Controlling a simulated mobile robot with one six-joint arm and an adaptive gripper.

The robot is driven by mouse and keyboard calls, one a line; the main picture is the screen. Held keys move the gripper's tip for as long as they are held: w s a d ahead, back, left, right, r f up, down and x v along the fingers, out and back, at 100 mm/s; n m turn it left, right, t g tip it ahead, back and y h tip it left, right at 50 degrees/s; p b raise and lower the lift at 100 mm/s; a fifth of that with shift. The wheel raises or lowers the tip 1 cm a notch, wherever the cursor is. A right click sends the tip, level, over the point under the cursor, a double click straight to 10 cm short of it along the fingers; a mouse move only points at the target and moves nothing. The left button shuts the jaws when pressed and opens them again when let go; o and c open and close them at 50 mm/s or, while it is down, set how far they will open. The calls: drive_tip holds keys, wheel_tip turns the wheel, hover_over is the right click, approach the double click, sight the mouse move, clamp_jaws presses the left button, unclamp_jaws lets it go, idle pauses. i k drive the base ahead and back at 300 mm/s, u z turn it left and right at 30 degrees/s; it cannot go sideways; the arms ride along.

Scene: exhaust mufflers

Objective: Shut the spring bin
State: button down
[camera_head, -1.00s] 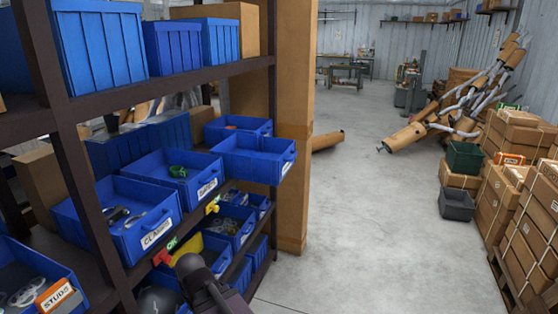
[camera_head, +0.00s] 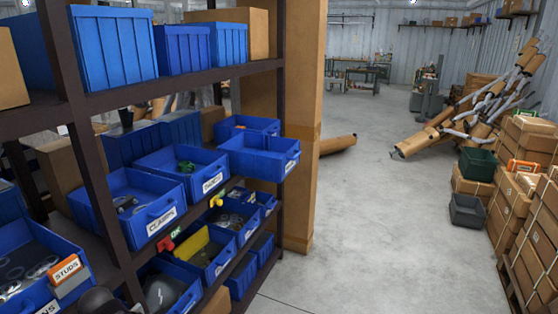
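Several blue bins sit on a dark shelf rack at the left. No label that I can read says springs, so I cannot tell for sure which one is the spring bin. One blue bin (camera_head: 260,158) at the right end of the middle shelf sticks out past the shelf edge; its label is too small to read. Beside it, a blue bin (camera_head: 176,172) holds a green item, and the clamps bin (camera_head: 130,205) holds metal parts; both also jut forward. A dark rounded part of my arm shows at the bottom left. My gripper is not visible.
The shelf rack (camera_head: 185,85) has a dark upright at its right end, beside a tan post (camera_head: 303,130). Red and yellow tags hang at the shelf edge. Stacked boxes (camera_head: 525,185) stand at the right. The grey floor (camera_head: 360,220) between is clear.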

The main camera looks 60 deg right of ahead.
sight(250, 155)
drive_tip(key=u, duration=0.4)
drive_tip(key=k, duration=1)
drive_tip(key=z, duration=2.05)
drive_tip(key=i, duration=0.4)
drive_tip(key=u, duration=0.25)
